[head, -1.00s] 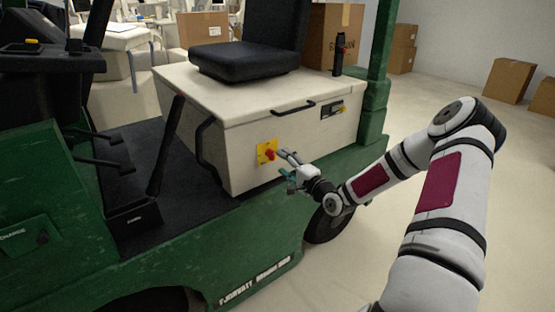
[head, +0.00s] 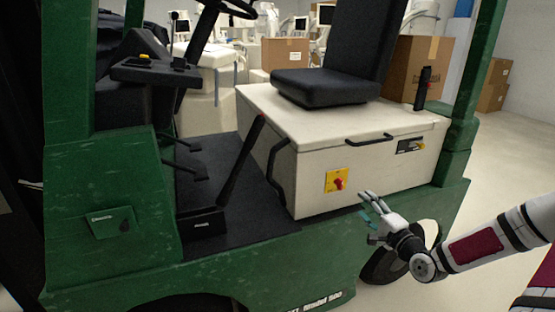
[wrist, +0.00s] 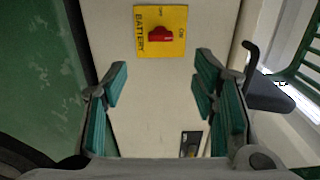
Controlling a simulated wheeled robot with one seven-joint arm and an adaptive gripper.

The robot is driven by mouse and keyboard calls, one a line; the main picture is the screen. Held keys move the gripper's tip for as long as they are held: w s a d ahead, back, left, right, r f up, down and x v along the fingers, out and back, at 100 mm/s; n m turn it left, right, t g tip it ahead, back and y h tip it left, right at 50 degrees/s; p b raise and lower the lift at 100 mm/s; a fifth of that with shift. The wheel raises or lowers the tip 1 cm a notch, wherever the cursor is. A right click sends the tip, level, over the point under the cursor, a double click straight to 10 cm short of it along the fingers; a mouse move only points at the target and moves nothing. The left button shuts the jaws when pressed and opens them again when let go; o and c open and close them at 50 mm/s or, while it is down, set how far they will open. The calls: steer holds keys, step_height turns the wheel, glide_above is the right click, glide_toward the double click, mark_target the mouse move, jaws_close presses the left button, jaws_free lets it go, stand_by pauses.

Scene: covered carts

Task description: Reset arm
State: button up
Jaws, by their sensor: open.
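My gripper (head: 372,215) is at the right of the head view, in front of the side of a green forklift and the cream box under its seat. Its fingers are apart and hold nothing. In the wrist view the teal-padded fingers (wrist: 160,95) stand open on both sides. Between and beyond them is the cream panel, with a yellow plate marked BATTERY (wrist: 174,15) and a red rotary switch (wrist: 167,33). The head view also shows the yellow plate (head: 331,186) and the red switch (head: 339,184), up and left of my gripper and apart from it.
The green forklift body (head: 230,265) fills the lower left, with a wheel (head: 385,265) below my gripper. A black seat (head: 325,86) sits on the cream box (head: 345,155). Cardboard boxes (head: 286,54) stand behind. Open floor (head: 505,160) lies at the right.

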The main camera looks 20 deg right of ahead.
steer(key=a+n+g, duration=0.6)
steer(key=n+g, duration=0.1)
steer(key=n, duration=0.1)
steer(key=s+a+r+n+g+h, duration=0.2)
steer(key=s+a+r+n+g, duration=0.15)
steer(key=s+a+r, duration=0.4)
steer(key=s+a+r+n+g+h, duration=0.2)
steer(key=s+a+r+g, duration=0.2)
steer(key=s+r, duration=0.65)
steer(key=s+a+r+n+g+y, duration=0.15)
steer(key=s+a, duration=0.35)
steer(key=s, duration=0.5)
steer(key=s+a+r+n+g+y, duration=0.1)
steer(key=s+a+n+y, duration=0.15)
steer(key=s+a, duration=0.55)
step_height(320, 180, up, 18)
steer(key=s+d+t+p, duration=0.1)
steer(key=d+t+p, duration=0.1)
steer(key=p, duration=1.5)
steer(key=shift+s+d+f+t+h, duration=0.15)
steer(key=shift+s+t+h, duration=0.15)
steer(key=shift+t, duration=0.3)
